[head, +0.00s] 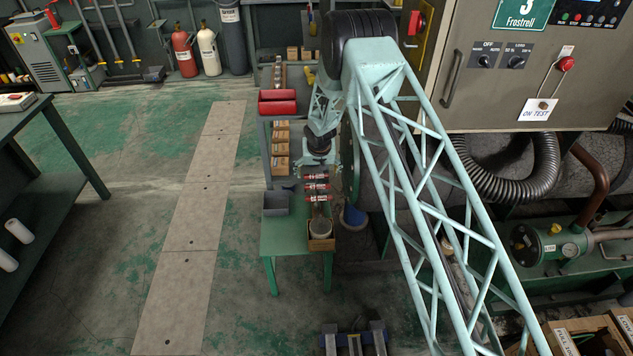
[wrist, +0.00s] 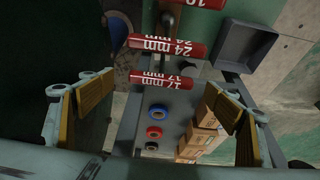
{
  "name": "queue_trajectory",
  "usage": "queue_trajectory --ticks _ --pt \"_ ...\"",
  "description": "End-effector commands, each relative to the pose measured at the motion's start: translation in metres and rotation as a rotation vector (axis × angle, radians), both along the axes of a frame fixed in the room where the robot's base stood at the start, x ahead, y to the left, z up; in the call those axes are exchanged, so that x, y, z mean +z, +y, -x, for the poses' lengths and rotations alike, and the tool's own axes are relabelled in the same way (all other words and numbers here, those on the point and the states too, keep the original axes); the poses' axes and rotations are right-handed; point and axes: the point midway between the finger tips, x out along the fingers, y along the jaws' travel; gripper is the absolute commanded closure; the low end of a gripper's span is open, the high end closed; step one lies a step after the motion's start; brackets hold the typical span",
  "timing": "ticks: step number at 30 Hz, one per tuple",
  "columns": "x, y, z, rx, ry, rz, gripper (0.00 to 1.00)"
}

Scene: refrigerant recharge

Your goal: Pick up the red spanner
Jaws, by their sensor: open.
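Several red spanner-like handles with white size marks lie across the green bench. In the wrist view one red handle (wrist: 166,48) reads "24 mm", a nearer one (wrist: 163,78) reads "17 mm", and a third (wrist: 196,3) is cut by the top edge. The row of red handles also shows in the head view (head: 317,187). The spanner jaws are hard to make out. My gripper (wrist: 158,85) is open with nothing between its fingers; the 17 mm handle shows between the fingertips, apparently below them. In the head view my gripper (head: 318,160) hangs over the bench, just behind the red handles.
Tape rolls (wrist: 154,132) lie beside the boxes. A brown box (head: 321,244) holds a round container at the bench's near end.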

Motion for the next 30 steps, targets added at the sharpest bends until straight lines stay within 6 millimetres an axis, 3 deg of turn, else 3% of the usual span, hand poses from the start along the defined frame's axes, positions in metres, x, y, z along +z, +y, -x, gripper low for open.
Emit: queue_trajectory --ticks 8,21,30 --pt "-0.004 0.000 -0.001 0.000 0.000 0.000 0.18" --pt "-0.038 0.005 -0.014 0.000 0.001 0.000 0.18" --pt "-0.049 0.005 -0.019 0.000 0.001 0.000 0.18"
